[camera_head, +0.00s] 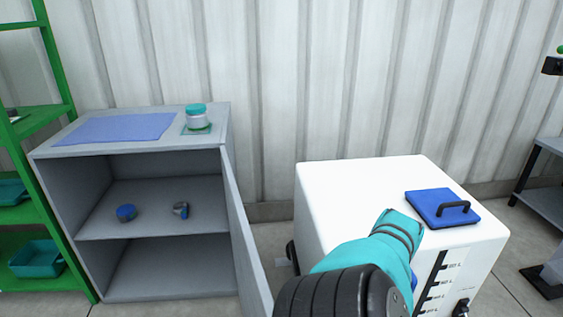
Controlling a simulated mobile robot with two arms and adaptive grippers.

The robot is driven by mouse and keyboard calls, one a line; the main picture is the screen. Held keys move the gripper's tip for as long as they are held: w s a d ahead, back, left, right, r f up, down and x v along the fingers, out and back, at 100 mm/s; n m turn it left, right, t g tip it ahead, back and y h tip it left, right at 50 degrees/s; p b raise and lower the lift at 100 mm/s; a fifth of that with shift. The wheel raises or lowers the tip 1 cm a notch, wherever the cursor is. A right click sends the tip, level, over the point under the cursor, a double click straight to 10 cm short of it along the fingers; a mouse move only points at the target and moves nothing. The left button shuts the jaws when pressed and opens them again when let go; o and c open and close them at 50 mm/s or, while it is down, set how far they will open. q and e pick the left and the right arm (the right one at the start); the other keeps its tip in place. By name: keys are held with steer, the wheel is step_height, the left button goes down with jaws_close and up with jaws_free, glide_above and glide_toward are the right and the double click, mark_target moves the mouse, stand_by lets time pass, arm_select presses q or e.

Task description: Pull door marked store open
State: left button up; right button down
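The grey cabinet (222,137) stands at left against the wall. Its door (241,232) is swung wide open on the right side and shows almost edge-on. No "store" marking is readable from here. The door's lower end runs out of the picture, and its handle is not visible. The cabinet's inside is in plain view, with a blue round item (126,212) and a small grey and blue item (181,209) on the shelf. Part of my arm, teal and black, shows at bottom centre-right, close to the door. No fingers of either gripper show.
A white tank (350,190) with a blue lid (430,212) stands right of the cabinet. A teal-capped jar (197,119) and a blue mat (110,129) are on the cabinet top. A green rack (60,170) is at far left. A narrow floor gap separates door and tank.

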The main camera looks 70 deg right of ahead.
steer(key=shift+d, duration=0.45)
steer(key=c, duration=2)
jaws_free()
steer(key=o, duration=0.7)
steer(key=shift+c, duration=0.2)
steer(key=shift+s+a, duration=0.1)
steer(key=v, duration=0.7)
steer(key=shift+d, duration=0.3)
steer(key=shift+s, duration=0.15)
